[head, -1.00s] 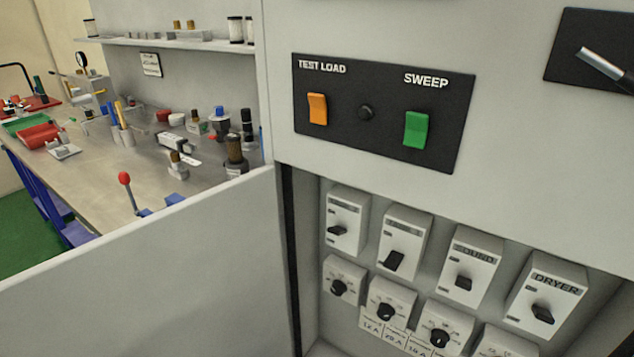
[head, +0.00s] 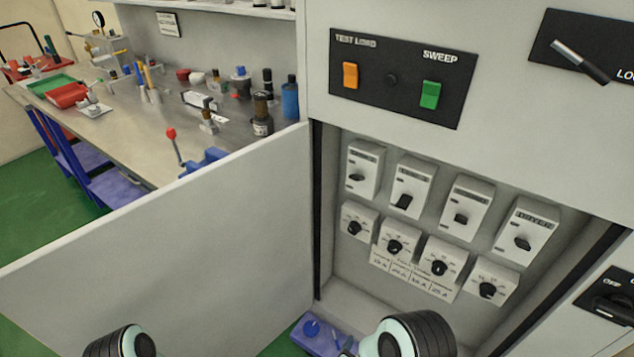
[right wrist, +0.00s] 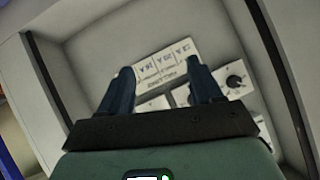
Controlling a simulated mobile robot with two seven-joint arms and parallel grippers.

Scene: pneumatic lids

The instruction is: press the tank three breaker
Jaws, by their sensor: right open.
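A row of breakers with black levers sits in the open cabinet bay in the head view: the first (head: 366,161), second (head: 414,180), third (head: 470,197) and fourth (head: 529,221) from the left. Their labels are too small to read now, so I cannot tell which is tank three. The second lever appears to point lower than the others. My right gripper (right wrist: 160,72) is open and empty in the right wrist view, in front of the bay near the label card (right wrist: 165,63). My left gripper is not visible; only part of an arm shows at bottom left.
Black dials (head: 439,267) sit below the breakers. An open cabinet door (head: 170,240) stands at left. Above is a black panel (head: 390,105) with orange and green switches; a lever handle (head: 580,62) is at upper right. A cluttered workbench (head: 130,130) lies behind the door.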

